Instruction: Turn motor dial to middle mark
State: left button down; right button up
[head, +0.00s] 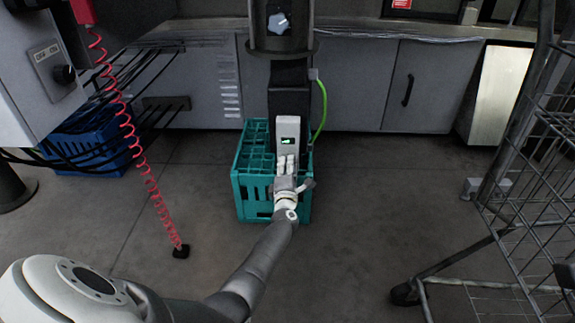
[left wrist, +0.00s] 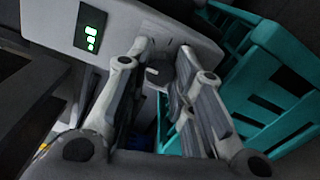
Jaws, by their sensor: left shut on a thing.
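The motor unit is a light grey box (head: 293,127) with a small green-lit display (head: 287,141), mounted low on the dark column. In the left wrist view its display (left wrist: 90,28) is at the upper left. The grey motor dial (left wrist: 160,72) sits on its face between my fingers, with a small white line and dark marks around it. My left gripper (head: 286,162) reaches the lower part of the box; in the left wrist view its fingers (left wrist: 165,55) are closed around the dial, partly hiding it. Which mark the dial points to I cannot tell. My right gripper is not in view.
A green cable (head: 323,105) hangs right of the box. Another dial (head: 278,22) is higher on the column. A red coiled cord (head: 128,130) hangs left; a wire cart (head: 520,190) stands right.

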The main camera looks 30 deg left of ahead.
pick_arm(q)
jog(key=shift+m, duration=0.3)
jog(key=c, duration=1.2)
grip_release()
jog(key=v, duration=0.7)
jog(key=shift+s+d, duration=0.2)
jog(key=shift+f, duration=0.1)
